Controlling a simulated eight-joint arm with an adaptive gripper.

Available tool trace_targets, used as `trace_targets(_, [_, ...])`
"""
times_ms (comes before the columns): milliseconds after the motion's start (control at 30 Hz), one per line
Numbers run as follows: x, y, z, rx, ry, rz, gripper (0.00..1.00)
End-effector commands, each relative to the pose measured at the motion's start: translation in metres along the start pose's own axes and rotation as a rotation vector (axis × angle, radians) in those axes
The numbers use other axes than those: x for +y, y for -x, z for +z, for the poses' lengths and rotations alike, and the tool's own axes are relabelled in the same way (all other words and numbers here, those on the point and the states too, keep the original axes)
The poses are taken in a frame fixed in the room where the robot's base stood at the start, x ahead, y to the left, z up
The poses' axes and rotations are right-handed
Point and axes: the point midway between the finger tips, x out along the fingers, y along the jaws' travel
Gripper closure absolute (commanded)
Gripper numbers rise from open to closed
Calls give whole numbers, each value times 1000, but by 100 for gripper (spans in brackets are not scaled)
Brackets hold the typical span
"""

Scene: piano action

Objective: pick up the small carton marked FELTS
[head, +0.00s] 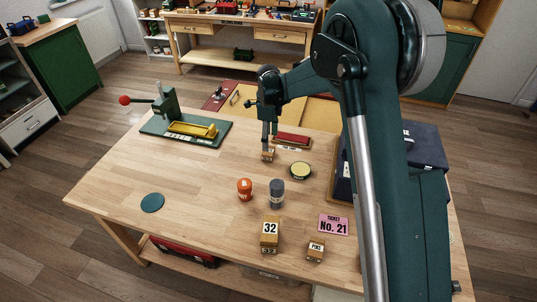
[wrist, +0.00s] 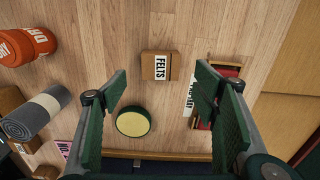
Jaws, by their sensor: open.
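The small brown carton with a white FELTS label (wrist: 155,66) lies on the wooden table in the wrist view. It shows ahead of the gap between my fingertips, with bare wood around it. In the head view a small carton (head: 267,157) sits right below my gripper (head: 269,143); its label is too small to read there. My gripper (wrist: 163,82) is open and empty, one finger to each side of the carton's line. I cannot tell exactly how high the fingertips are above it.
A round yellow-topped tin (head: 300,171) and a red box (head: 293,139) stand close to the carton. An orange canister (head: 244,189), grey roll (head: 276,194), 32 block (head: 269,234) and PINS carton (head: 316,250) stand nearer the front.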

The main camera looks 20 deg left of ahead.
Motion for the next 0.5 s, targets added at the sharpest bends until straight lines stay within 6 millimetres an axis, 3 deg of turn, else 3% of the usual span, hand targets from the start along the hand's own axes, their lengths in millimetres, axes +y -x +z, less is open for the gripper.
trace_targets(500, [0,-26,0,0,0,0,40])
